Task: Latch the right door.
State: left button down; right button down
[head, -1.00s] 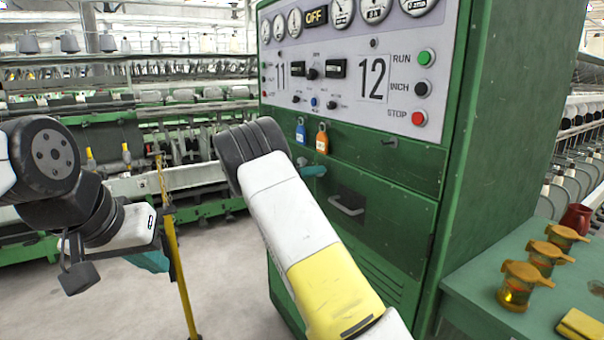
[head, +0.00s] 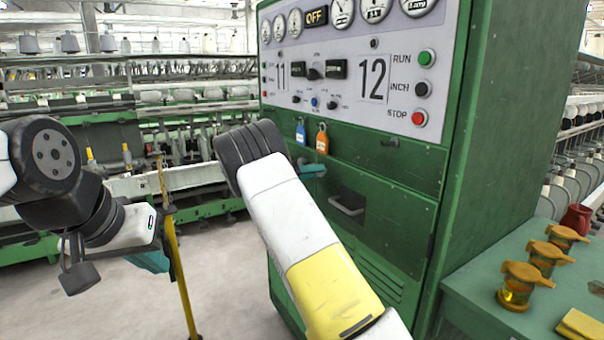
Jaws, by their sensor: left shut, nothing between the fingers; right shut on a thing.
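The green control cabinet (head: 395,230) stands at centre right. My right gripper (head: 312,170) shows only as a teal part at the cabinet front, left of that latch handle and under the hanging tags. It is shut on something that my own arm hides. My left gripper (head: 150,262) is shut and empty at the left, away from the cabinet, beside a yellow pole. Door edges are hard to make out.
A blue tag (head: 301,131) and an orange tag (head: 322,139) hang on the cabinet. The yellow pole (head: 180,270) stands near my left gripper. Spinning frames fill the back.

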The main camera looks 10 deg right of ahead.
jog(key=c, duration=1.1)
grip_release()
jog(key=shift+o, duration=0.2)
jog(key=v, duration=0.7)
jog(key=shift+a, duration=0.4)
jog(key=shift+s+d, duration=0.1)
jog(key=shift+s, duration=0.05)
jog(key=s+d+m+g+y, duration=0.2)
jog(key=s+d+m+y, duration=0.3)
jog(key=s+m, duration=0.3)
jog(key=s+d+m+g+y, duration=0.2)
jog(key=s+d+m+y, duration=0.25)
jog(key=s, duration=0.45)
jog(key=s+a+r+m+t+y, duration=0.1)
jog(key=s+a+m+y, duration=0.3)
jog(key=s+m, duration=0.5)
jog(key=s+a+r+m+t+y, duration=0.2)
jog(key=s+a+m+y, duration=0.3)
jog(key=s+m, duration=0.4)
jog(key=s+t, duration=0.1)
jog(key=s, duration=0.5)
jog(key=shift+s+a, duration=0.2)
jog(key=shift+a, duration=0.1)
